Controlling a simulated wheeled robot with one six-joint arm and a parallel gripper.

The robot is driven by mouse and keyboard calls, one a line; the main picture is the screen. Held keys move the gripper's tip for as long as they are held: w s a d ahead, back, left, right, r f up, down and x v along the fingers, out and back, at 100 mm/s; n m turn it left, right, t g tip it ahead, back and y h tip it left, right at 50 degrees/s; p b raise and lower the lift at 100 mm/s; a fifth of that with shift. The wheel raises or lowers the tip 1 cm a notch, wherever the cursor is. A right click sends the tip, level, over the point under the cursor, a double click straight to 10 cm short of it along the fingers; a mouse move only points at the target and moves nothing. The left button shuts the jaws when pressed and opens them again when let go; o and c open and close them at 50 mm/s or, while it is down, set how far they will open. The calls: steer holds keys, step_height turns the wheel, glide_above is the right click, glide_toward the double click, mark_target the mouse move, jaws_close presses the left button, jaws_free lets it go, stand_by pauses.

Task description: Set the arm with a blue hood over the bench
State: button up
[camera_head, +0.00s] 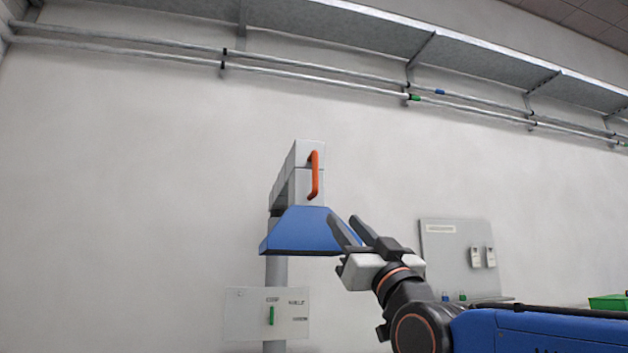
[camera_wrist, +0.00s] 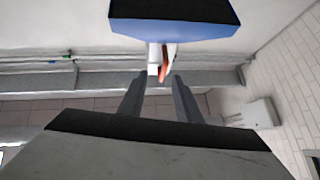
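The blue hood (camera_head: 305,232) hangs at the end of a light grey arm (camera_head: 285,185) on a grey post (camera_head: 276,270). An orange upright handle (camera_head: 315,175) is fixed to the arm's end face above the hood. My gripper (camera_head: 352,220) is open and empty, just right of the hood and lower than the handle in the head view. In the wrist view, the orange handle (camera_wrist: 164,66) shows beyond and between my open fingers (camera_wrist: 158,88), apart from them. The hood (camera_wrist: 175,22) fills the top there. No bench top is clearly visible.
A white panel (camera_head: 240,315) with a green lever (camera_head: 271,315) is at the post. A grey wall board (camera_head: 450,250) with small white devices stands right. A green bin (camera_head: 608,302) is at the far right. Pipes and a shelf (camera_head: 340,25) run high along the wall.

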mark_target(317, 173)
steer(key=shift+t+y, duration=0.3)
steer(key=shift+y, duration=0.1)
steer(key=x, duration=0.6)
steer(key=s+r+x, duration=0.1)
steer(key=x, duration=0.5)
steer(key=s+r+x, duration=0.1)
steer(key=x, duration=0.5)
steer(key=shift+s+a, duration=0.1)
steer(key=shift+s, duration=0.05)
steer(key=shift+c, duration=0.4)
jaws_close()
